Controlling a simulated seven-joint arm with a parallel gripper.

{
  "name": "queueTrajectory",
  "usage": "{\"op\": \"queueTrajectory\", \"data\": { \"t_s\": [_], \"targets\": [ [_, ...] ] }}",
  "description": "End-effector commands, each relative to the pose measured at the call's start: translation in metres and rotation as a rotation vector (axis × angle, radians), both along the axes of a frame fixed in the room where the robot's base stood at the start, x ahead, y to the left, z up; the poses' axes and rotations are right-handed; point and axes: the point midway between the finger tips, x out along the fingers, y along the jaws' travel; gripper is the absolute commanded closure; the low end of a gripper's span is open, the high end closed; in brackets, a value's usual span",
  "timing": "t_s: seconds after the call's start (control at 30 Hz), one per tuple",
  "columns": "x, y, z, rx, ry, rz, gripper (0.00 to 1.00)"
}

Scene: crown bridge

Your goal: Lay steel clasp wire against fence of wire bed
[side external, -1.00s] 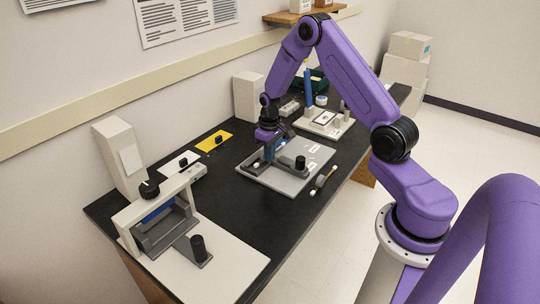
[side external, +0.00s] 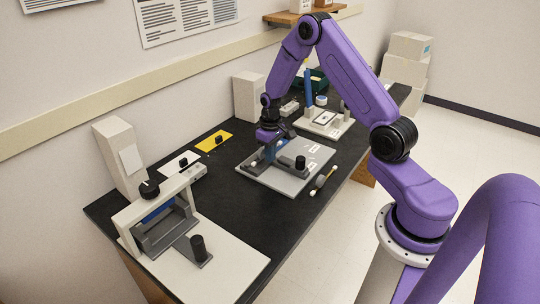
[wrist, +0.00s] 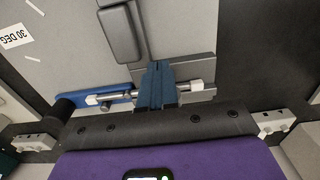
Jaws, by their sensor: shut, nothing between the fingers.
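My gripper (side external: 268,152) is low over a grey plate (side external: 296,186) with dark raised bars, which looks like the wire bed. In the wrist view its teal fingers (wrist: 160,72) are shut together with nothing between them, over a grey block (wrist: 200,70). A dark grey bar (wrist: 118,34) runs up the plate just left of the fingers; I cannot tell whether it is the fence. A thin metal rod with pale ends (wrist: 192,89) shows beside the fingers, partly hidden by them. I cannot tell whether it is the clasp wire, or whether the fingers touch it.
A blue handle (wrist: 98,99) lies left of the fingers. A black knob (side external: 300,162) stands on the plate. A pen-like tool (side external: 324,178) lies to its right. A white framed press (side external: 160,215) stands at the front left. Bare black bench (side external: 225,205) lies between.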

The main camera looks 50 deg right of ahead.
Motion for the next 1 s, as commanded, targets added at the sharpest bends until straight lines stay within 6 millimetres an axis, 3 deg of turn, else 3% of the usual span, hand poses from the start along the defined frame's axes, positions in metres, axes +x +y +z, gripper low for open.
{"op": "queueTrajectory", "data": {
  "t_s": [1.0],
  "targets": [
    [0.0, 0.0, 0.063, 0.0, -0.002, 0.001, 1.0]
  ]
}}
